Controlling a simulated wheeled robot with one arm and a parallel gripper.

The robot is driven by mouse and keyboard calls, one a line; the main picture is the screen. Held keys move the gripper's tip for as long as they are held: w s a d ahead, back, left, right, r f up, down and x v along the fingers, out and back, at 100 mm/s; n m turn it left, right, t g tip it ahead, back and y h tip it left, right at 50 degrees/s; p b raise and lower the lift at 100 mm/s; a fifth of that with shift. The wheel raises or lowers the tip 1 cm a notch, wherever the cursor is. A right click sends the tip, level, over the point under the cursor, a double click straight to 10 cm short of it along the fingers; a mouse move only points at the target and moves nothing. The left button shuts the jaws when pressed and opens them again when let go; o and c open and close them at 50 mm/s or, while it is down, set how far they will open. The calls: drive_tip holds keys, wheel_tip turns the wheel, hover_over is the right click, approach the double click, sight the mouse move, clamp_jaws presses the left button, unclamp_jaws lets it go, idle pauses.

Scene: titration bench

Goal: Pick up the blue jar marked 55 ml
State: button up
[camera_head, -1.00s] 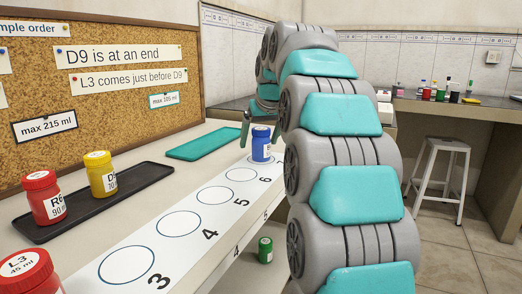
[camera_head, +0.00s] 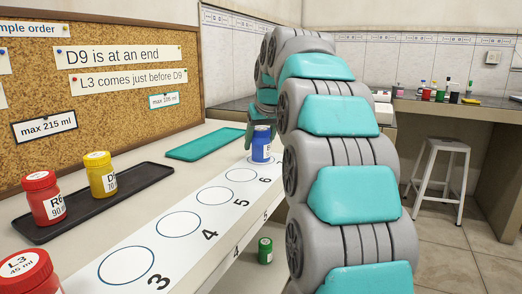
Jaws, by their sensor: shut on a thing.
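The blue jar (camera_head: 261,149) with a white label stands upright on the numbered white strip (camera_head: 206,223), at the far end past the circle marked 6. Its label is too small to read here. My gripper (camera_head: 259,133) is at the jar, shut on its upper part, with a finger showing at its left side. My arm hides the right side of the gripper and the strip's far end.
A dark tray (camera_head: 50,230) holds a red jar (camera_head: 44,197) and a yellow jar (camera_head: 100,174). Another red jar (camera_head: 28,275) stands at the front left. A teal tray (camera_head: 205,143) lies empty behind the strip. A green jar (camera_head: 265,251) sits lower, below the bench edge. Circles 3 to 6 are empty.

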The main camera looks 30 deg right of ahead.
drive_tip(key=shift+c, duration=1.1)
drive_tip(key=shift+r, duration=0.15)
